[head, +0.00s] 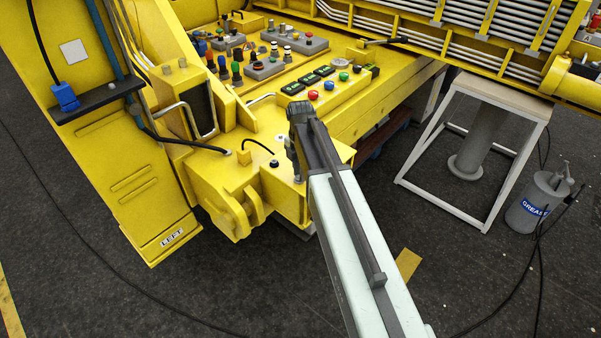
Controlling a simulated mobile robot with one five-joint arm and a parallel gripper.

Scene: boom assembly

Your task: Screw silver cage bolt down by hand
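My arm reaches from the bottom of the head view up to the front corner of the yellow machine (335,117). Its dark far joint stands over that corner. My gripper's fingers do not show; they seem hidden behind or below the arm. A dark round knob (274,163) sits on the yellow top just left of the arm. Whether my gripper touches anything cannot be seen.
A panel with colored buttons (313,95) and several small parts lies behind the arm. A tall yellow boom piece (95,135) rises at left. At right stand a white-framed stand (414,156) and a grease can (524,213). Dark cables cross the floor.

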